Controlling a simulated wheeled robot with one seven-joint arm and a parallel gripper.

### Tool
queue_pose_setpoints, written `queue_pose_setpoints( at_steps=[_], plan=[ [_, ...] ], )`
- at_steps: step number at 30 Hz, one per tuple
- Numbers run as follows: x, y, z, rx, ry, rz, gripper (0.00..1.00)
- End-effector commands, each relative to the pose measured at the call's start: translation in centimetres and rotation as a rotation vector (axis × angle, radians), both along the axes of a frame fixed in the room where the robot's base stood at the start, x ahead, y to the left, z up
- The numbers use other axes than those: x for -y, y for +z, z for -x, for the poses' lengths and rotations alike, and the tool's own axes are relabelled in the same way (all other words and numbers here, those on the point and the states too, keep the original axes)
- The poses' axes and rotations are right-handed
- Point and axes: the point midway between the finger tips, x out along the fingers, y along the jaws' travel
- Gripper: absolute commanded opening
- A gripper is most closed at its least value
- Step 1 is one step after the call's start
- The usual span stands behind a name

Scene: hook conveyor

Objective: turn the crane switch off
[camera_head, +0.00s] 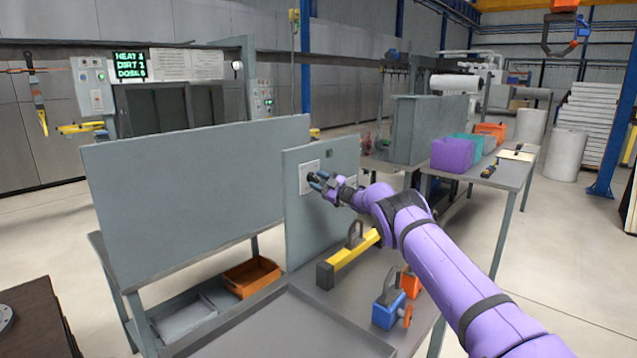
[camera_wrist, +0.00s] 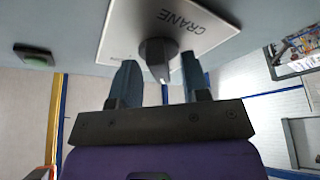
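The crane switch is a dark rotary knob (camera_wrist: 158,58) on a white plate (camera_wrist: 195,22) marked CRANE, seen upside down in the wrist view. In the head view its white plate (camera_head: 307,170) is on the upright grey panel (camera_head: 300,225). My gripper (camera_wrist: 160,80) is at the knob, its two blue-grey fingers apart on either side of it. Gaps show between the fingers and the knob, so it looks open and not clamped. In the head view my gripper (camera_head: 318,180) is at the plate and hides part of the knob.
On the bench below are a yellow bar (camera_head: 352,254) with a hook loop and a blue block (camera_head: 388,311). An orange bin (camera_head: 252,278) is under the larger grey board (camera_head: 200,190). Coloured bins (camera_head: 453,154) stand on the right table.

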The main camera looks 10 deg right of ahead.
Motion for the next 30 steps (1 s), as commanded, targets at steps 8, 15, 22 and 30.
queue_pose_setpoints(
  at_steps=[8, 15, 22, 30],
  plan=[
    [0.7, -0.1, 0.4, 0.000, -0.001, 0.000, 0.43],
    [3.4, -1.2, 2.5, -0.003, -0.003, -0.001, 0.43],
    [6.3, -2.4, 5.0, -0.001, -0.002, -0.001, 0.43],
    [7.9, -3.1, 6.4, 0.000, 0.000, 0.000, 0.43]
  ],
)
